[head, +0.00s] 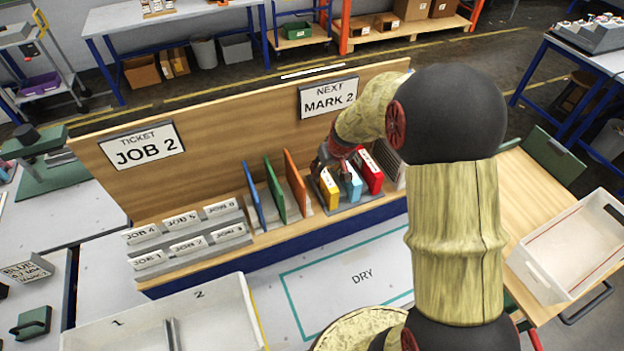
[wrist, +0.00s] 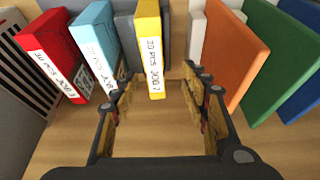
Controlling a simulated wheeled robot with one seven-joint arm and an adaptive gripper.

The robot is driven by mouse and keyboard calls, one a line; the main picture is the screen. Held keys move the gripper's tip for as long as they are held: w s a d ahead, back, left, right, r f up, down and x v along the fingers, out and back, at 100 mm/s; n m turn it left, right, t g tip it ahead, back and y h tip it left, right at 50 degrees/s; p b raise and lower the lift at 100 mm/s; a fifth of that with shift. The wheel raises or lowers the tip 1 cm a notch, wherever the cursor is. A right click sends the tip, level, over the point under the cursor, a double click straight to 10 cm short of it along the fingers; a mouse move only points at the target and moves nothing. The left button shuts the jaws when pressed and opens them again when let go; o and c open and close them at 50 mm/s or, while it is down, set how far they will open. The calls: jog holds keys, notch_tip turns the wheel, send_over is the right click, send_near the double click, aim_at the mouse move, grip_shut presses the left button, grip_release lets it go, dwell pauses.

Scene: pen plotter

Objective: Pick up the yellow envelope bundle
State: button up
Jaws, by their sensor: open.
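The yellow envelope bundle (head: 329,187) stands upright in a rack on the wooden shelf, left of a light-blue bundle (head: 351,184) and a red bundle (head: 369,170). In the wrist view the yellow bundle (wrist: 149,50) has a white label on its edge and stands just beyond the fingertips, roughly midway between them. My gripper (wrist: 160,82) is open and empty, its fingers pointing at the bundle. In the head view my gripper (head: 335,158) is close above and behind the bundles, partly hidden by them and my arm. Whether a finger touches the yellow bundle is unclear.
The light-blue (wrist: 101,45) and red (wrist: 55,52) bundles stand close on one side. Orange (head: 296,183), green (head: 275,188) and blue (head: 254,193) dividers stand on the other. A wooden back board (head: 230,130) rises behind. The DRY area (head: 350,285) in front is clear.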

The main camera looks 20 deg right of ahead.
aim_at(326, 175)
jog(key=shift+d, duration=0.2)
jog(key=shift+d+f, duration=0.1)
jog(key=shift+f, duration=0.2)
jog(key=shift+x, duration=1)
jog(key=shift+w+f, duration=0.25)
jog(key=shift+f, duration=0.15)
jog(key=x, duration=0.4)
jog(key=shift+d+f, duration=0.2)
jog(key=shift+c, duration=0.8)
grip_shut()
jog(key=shift+r, duration=0.1)
